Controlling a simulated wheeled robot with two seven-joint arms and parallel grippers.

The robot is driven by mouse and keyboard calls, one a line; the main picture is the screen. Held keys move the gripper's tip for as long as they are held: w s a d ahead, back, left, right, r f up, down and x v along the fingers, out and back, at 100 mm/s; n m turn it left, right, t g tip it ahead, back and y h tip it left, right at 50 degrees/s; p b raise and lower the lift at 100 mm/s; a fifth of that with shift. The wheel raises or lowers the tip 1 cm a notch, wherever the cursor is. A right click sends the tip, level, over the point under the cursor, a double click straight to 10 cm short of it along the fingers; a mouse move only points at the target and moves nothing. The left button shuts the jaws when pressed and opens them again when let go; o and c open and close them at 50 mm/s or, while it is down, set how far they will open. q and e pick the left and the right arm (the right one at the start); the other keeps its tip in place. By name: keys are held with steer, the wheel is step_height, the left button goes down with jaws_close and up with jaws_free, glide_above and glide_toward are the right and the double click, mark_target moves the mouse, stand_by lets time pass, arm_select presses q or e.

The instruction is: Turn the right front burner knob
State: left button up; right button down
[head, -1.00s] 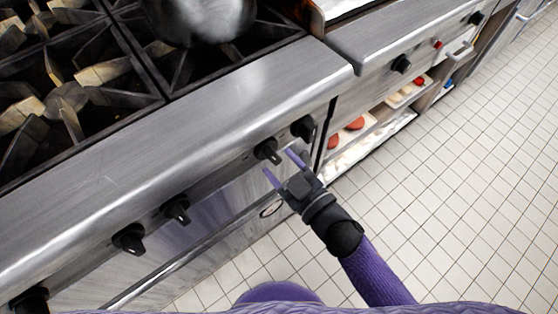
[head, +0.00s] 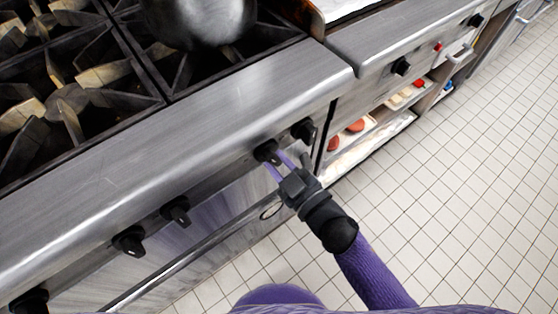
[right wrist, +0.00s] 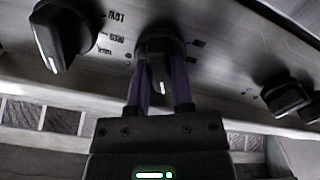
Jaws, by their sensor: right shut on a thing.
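A row of black knobs runs along the steel front of the range. My right gripper (head: 279,166), with purple fingers, is shut on the second knob from the right end (head: 266,150). In the right wrist view the fingers stand on both sides of this knob (right wrist: 156,62), and its white pointer mark shows between them. The end knob (head: 303,130) is close beside it and free. It also shows in the right wrist view (right wrist: 62,36), with LOW and MED marks near it. My left gripper is not in view.
Two more knobs (head: 176,211) (head: 129,241) sit further left on the panel. A steel pot (head: 200,22) stands on the black grates. An oven handle bar (head: 190,259) runs below the knobs. Tiled floor (head: 450,220) to the right is clear.

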steer(key=shift+r+n, duration=0.1)
steer(key=shift+n, duration=1.7)
steer(key=c, duration=0.5)
jaws_free()
steer(key=shift+c, duration=0.2)
steer(key=shift+o, duration=0.2)
steer(key=p+v, duration=0.2)
steer(key=v, duration=0.8)
